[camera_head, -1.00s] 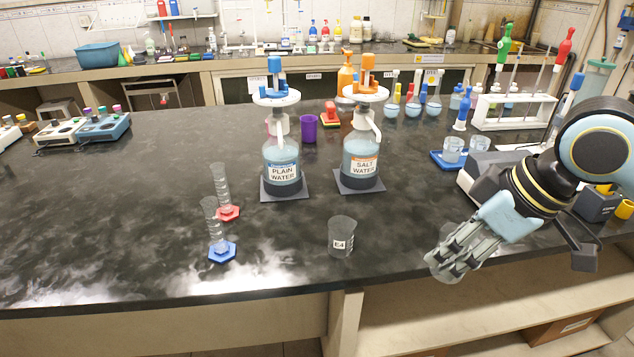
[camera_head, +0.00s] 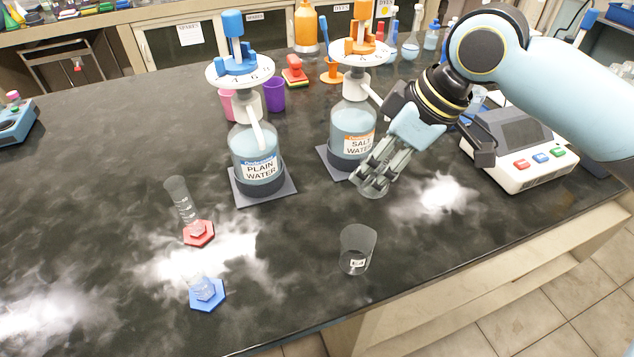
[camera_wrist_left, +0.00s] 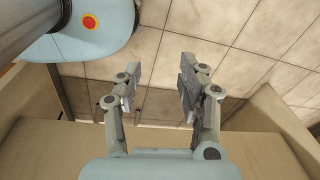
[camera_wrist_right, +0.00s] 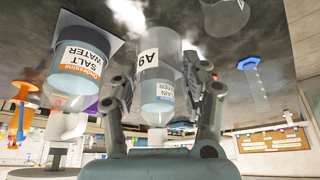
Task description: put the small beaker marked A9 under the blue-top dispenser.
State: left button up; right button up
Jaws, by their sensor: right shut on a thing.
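The small beaker (camera_wrist_right: 158,85), labelled A9, is clear and sits between the fingers of my right gripper (camera_head: 374,178). In the head view its clear rim (camera_head: 371,190) shows at the fingertips, mostly hidden by them. The gripper is shut on it, to the right of and in front of the orange-top dispenser. The blue-top dispenser (camera_head: 257,145), labelled PLAIN WATER, stands on a grey square mat (camera_head: 279,195) to the left, its white spout pointing toward the front. My left gripper (camera_wrist_left: 160,68) is open and empty, with floor tiles and wooden furniture behind it.
The orange-top SALT WATER dispenser (camera_head: 352,120) stands between my right gripper and the blue-top one. A clear beaker (camera_head: 357,250) stands near the front edge. Cylinders with red (camera_head: 199,233) and blue (camera_head: 208,295) bases stand front left. The bench before the dispensers is partly clear.

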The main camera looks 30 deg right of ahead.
jog(key=w+a+f, duration=0.1)
jog(key=w, duration=0.1)
jog(key=w+a+f, duration=0.1)
jog(key=w+f, duration=0.1)
jog(key=w, duration=0.1)
jog(key=w+a+f, duration=0.2)
jog(key=w, duration=0.1)
jog(key=shift+f, duration=0.2)
notch_tip(320, 180, down, 4)
jog(key=shift+r, duration=0.25)
jog(key=shift+f, duration=0.15)
pick_arm(q)
jog(key=shift+w+a, duration=0.1)
jog(key=shift+w, duration=0.05)
pick_arm(e)
jog(key=shift+f, duration=0.15)
jog(key=o, duration=1.1)
jog(key=shift+c, duration=0.2)
pick_arm(q)
jog(key=shift+w, duration=0.2)
pick_arm(e)
jog(key=shift+o, duration=0.3)
